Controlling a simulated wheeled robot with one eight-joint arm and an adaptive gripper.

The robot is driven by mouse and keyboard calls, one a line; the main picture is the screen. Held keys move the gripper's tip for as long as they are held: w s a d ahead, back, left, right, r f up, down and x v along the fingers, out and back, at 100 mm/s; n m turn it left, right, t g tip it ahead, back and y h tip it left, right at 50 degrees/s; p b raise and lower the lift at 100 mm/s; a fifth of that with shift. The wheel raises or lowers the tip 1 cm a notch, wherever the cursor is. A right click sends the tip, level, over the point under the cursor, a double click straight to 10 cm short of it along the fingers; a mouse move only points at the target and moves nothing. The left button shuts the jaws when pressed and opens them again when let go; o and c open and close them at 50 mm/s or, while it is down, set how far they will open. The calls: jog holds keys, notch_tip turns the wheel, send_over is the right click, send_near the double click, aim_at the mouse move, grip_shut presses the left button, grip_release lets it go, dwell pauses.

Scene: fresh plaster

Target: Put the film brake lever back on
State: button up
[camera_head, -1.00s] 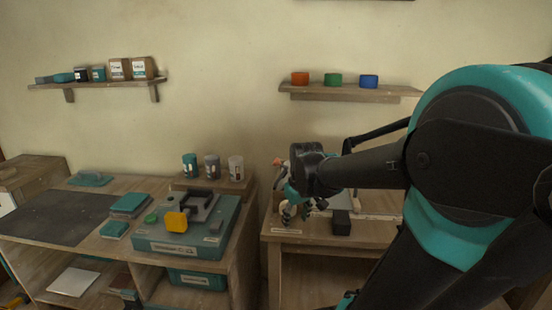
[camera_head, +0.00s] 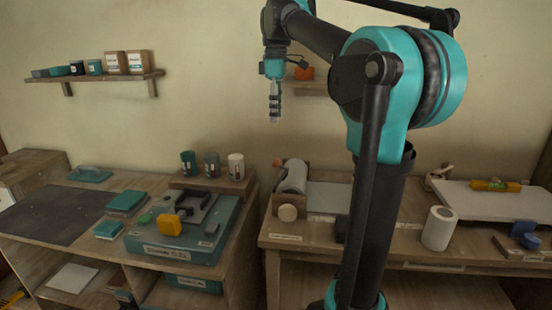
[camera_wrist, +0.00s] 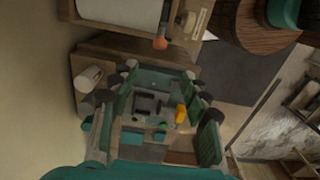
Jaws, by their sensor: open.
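The film roll (camera_head: 293,178) sits in a wooden stand at the left end of the right bench. An orange-red tip (camera_head: 277,163) shows at its left end, and the wrist view also shows an orange knob (camera_wrist: 160,43) beside the white roll (camera_wrist: 122,12). I cannot tell whether this is the film brake lever. A pale round wooden piece (camera_head: 287,212) is at the stand's front. My gripper (camera_head: 275,116) hangs high above the gap between the benches, pointing down. In the wrist view its fingers (camera_wrist: 160,112) are apart, with nothing between them.
A teal case (camera_head: 180,245) with a yellow block (camera_head: 168,225) and a grey and black device is on the left bench. Three cups (camera_head: 212,165) stand on a riser behind it. A white paper roll (camera_head: 439,228) stands on the right bench. Two wall shelves hang above.

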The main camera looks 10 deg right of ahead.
notch_tip(320, 180, down, 16)
jog(key=shift+r, duration=0.1)
dwell(0.4)
grip_shut()
dwell(0.3)
